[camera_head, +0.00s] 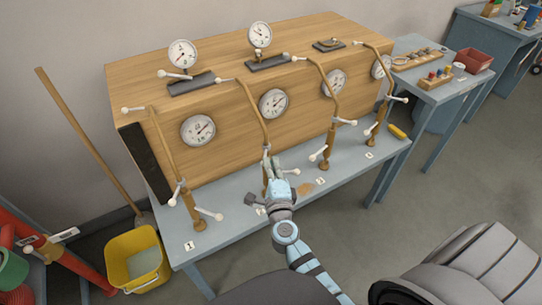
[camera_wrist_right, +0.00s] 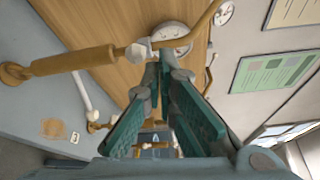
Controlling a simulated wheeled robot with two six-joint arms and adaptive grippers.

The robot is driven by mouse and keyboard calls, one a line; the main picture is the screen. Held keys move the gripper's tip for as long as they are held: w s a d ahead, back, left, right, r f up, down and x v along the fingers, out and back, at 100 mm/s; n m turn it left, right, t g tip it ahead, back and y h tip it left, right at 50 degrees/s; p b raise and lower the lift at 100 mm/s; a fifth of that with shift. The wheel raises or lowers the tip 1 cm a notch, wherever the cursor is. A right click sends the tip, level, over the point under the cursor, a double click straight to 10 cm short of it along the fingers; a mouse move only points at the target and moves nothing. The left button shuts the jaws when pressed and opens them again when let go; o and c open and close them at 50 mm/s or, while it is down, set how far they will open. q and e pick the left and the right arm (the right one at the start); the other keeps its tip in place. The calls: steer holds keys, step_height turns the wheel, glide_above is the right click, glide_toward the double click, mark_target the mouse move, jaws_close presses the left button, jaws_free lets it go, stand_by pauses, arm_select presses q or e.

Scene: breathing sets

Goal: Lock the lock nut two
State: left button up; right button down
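Four-way row of breathing sets: bent brass pipes with white-knobbed handles stand before a wooden cabinet. The second pipe (camera_head: 254,104) is beside my right gripper (camera_head: 270,163); its lower part is partly hidden by the gripper. In the right wrist view a brass pipe (camera_wrist_right: 75,63) has a white knob (camera_wrist_right: 138,52) just left of my right gripper's tips (camera_wrist_right: 164,68). The tips are close together, and I cannot tell whether they touch the knob or hold anything. The lock nut itself is hard to make out. My left gripper is not in view.
The blue-grey table (camera_head: 330,183) carries number tags. Gauges sit on and in the wooden cabinet (camera_head: 230,75). A yellow bucket (camera_head: 135,262) and a wooden pole (camera_head: 88,140) stand at left. A side table with a red bin (camera_head: 474,61) stands at right.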

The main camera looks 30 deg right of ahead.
step_height(320, 180, up, 7)
steer(key=shift+f, duration=0.15)
steer(key=shift+a, duration=0.1)
stand_by(0.3)
steer(key=s+a+f+n+g+y, duration=0.1)
steer(key=s+f+n+g+y, duration=0.1)
steer(key=s+f+n, duration=0.65)
steer(key=s+a+f+n+g+y, duration=0.2)
steer(key=s+f+n, duration=0.1)
steer(key=f, duration=1.1)
steer(key=s+a+f+n+g+y, duration=0.1)
steer(key=s+f+n+g+y, duration=0.15)
steer(key=s+f+n, duration=0.6)
steer(key=s+d+f+n+g, duration=0.1)
steer(key=s+f+g, duration=0.1)
steer(key=s+f, duration=0.3)
steer(key=s+d+f+n+g, duration=0.2)
steer(key=s+f, duration=0.3)
steer(key=s, duration=0.6)
steer(key=s+d+f+n+g+h, duration=0.1)
steer(key=s+f+g, duration=0.3)
steer(key=s, duration=0.4)
steer(key=shift+s+d+f, duration=0.3)
steer(key=shift+d+f, duration=0.1)
steer(key=shift+d, duration=0.05)
steer(key=shift+g, duration=0.25)
